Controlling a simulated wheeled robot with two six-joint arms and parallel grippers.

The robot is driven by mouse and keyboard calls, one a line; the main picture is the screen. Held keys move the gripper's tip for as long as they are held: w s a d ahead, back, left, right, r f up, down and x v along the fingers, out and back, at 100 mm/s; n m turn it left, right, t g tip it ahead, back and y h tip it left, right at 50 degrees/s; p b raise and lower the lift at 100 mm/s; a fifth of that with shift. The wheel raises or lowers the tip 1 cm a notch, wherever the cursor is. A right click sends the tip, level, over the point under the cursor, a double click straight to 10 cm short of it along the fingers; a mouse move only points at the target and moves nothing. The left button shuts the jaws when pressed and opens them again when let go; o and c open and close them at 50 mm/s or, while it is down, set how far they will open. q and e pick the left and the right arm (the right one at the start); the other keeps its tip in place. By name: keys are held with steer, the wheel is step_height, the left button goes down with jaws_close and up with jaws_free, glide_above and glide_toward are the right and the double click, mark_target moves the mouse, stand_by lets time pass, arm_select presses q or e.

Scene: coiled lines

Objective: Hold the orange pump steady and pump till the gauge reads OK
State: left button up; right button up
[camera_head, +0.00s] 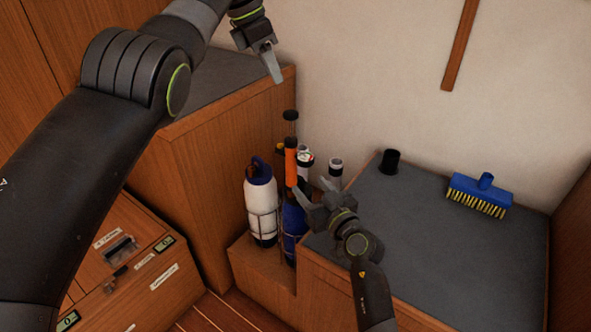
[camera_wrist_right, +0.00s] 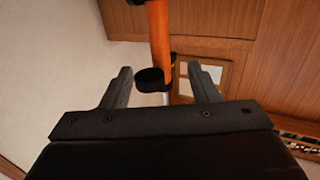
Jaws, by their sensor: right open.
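My right gripper (camera_head: 304,190) is open beside the pump's lower part. In the right wrist view the orange tube (camera_wrist_right: 160,35) and a black part at its lower end lie between the fingers' directions, with gaps on both sides. My left gripper (camera_head: 272,66) is above the pump, apart from it; its jaw opening cannot be told.
A white bottle (camera_head: 260,208) and a blue bottle (camera_head: 293,220) stand close by the pump. Pale-topped cylinders are behind it. The grey counter (camera_head: 430,240) holds a black cup (camera_head: 389,161) and a blue brush (camera_head: 481,192). A wooden cabinet (camera_head: 215,170) rises at left.

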mark_target(294, 169)
steer(key=x, duration=0.9)
steer(key=shift+w+a, duration=0.1)
steer(key=shift+w, duration=0.05)
steer(key=c, duration=1.2)
